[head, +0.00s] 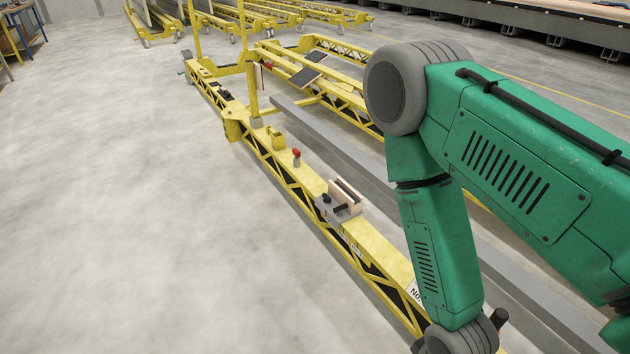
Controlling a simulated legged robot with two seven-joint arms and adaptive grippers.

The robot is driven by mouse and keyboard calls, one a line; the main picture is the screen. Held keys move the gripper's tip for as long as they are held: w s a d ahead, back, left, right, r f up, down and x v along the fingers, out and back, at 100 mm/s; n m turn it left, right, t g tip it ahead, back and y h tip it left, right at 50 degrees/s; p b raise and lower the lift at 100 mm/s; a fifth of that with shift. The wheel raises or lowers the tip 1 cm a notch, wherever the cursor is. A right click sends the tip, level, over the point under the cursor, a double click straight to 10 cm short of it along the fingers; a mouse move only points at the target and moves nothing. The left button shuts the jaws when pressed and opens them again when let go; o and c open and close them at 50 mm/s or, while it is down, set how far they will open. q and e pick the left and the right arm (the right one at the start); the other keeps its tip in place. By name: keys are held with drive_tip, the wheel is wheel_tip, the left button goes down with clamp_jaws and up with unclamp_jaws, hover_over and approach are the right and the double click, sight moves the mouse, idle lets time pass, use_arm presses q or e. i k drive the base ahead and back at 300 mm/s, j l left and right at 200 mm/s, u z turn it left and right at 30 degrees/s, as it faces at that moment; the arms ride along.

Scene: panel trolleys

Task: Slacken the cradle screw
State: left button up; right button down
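A cradle (342,203), a grey block with wooden-faced upright jaws, sits on top of the long yellow beam (372,243) of a trolley. Dark knob-like parts show on it, one at its left end (325,199) and one at its front (341,208); I cannot tell for sure which is the screw. My green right arm comes in from the right and bends down past the beam's near end. Its gripper is not in view, cut off by the bottom edge. My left arm and gripper are not in view.
A red knob (296,152) stands on the beam beyond the cradle. A yellow upright post (252,88) rises farther back. A long grey rail (330,144) runs beside the beam on the right. More yellow trolleys (250,18) stand at the back. The floor at left is clear.

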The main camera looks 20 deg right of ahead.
sight(327, 200)
drive_tip(key=i, duration=2.05)
drive_tip(key=i+z, duration=0.2)
drive_tip(key=i, duration=0.3)
drive_tip(key=i+j+z, duration=0.25)
drive_tip(key=i, duration=0.25)
drive_tip(key=i+j+z, duration=0.2)
drive_tip(key=i, duration=0.25)
drive_tip(key=z, duration=3.15)
